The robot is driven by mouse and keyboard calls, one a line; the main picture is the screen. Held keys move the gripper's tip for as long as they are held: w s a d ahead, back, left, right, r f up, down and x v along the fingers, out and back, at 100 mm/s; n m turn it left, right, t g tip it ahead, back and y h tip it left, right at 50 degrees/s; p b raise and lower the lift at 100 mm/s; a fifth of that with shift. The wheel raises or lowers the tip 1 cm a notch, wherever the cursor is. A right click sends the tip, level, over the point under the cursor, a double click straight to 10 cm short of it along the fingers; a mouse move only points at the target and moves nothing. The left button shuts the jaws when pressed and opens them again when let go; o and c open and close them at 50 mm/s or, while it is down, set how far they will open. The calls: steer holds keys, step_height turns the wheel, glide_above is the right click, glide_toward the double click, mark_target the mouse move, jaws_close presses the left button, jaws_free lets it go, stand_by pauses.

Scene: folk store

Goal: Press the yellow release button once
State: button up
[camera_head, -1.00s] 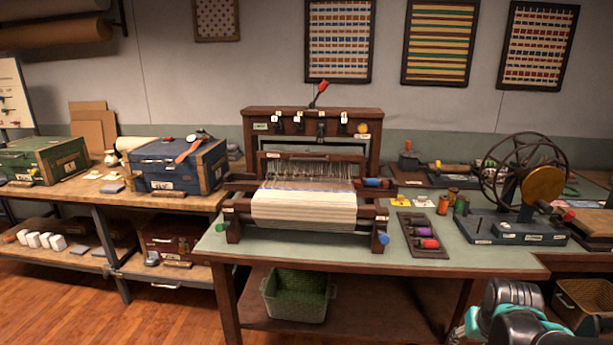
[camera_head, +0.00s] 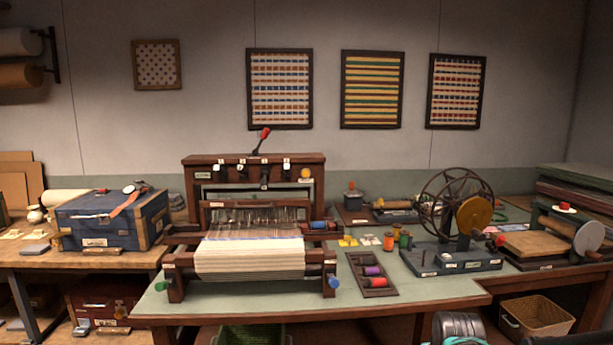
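A small round yellow button (camera_head: 305,173) sits at the upper right of the wooden loom's crossbeam, just right of a row of several dark hooks with white tags. The loom (camera_head: 255,160) stands on the pale green table with a cream striped cloth stretched across its front. A lever with a red knob (camera_head: 264,135) rises from its top. My gripper's fingers are not in view. Only a grey and teal part of my arm shows at the bottom edge, well below and right of the loom and touching nothing.
A blue chest (camera_head: 95,225) stands on the left bench. A tray of thread spools (camera_head: 373,283) lies right of the loom, with upright spools behind it. A large-wheeled winder (camera_head: 455,262) stands further right. The table's front strip (camera_head: 400,306) is mostly clear.

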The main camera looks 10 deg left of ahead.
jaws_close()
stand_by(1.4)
